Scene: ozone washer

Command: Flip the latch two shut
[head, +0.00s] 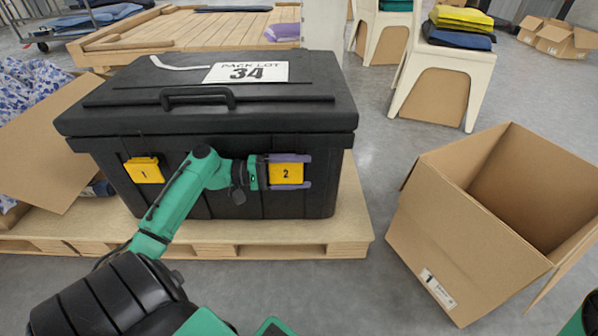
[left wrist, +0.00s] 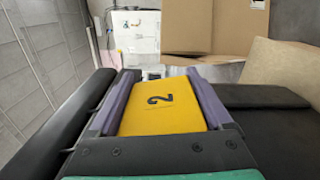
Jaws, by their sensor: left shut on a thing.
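A black lidded chest (head: 240,117) stands on a pallet with its lid down. Yellow latch two (head: 286,173), marked 2, is on the chest's front at the right. Yellow latch one (head: 144,170), marked 1, is at the left. My left gripper (head: 290,172) is at latch two, with one purple finger above it and one below. In the left wrist view the yellow latch (left wrist: 165,105) lies between the two fingers of the left gripper (left wrist: 163,107), which is shut on it. Whether the latch is fastened cannot be told. My right gripper is not seen.
The wooden pallet (head: 349,230) is under the chest. An open cardboard box (head: 455,245) stands on the floor at the right. Another cardboard piece (head: 35,150) is at the left. Chairs with folded cloth (head: 455,35) stand behind. Grey floor is clear between the pallet and the box.

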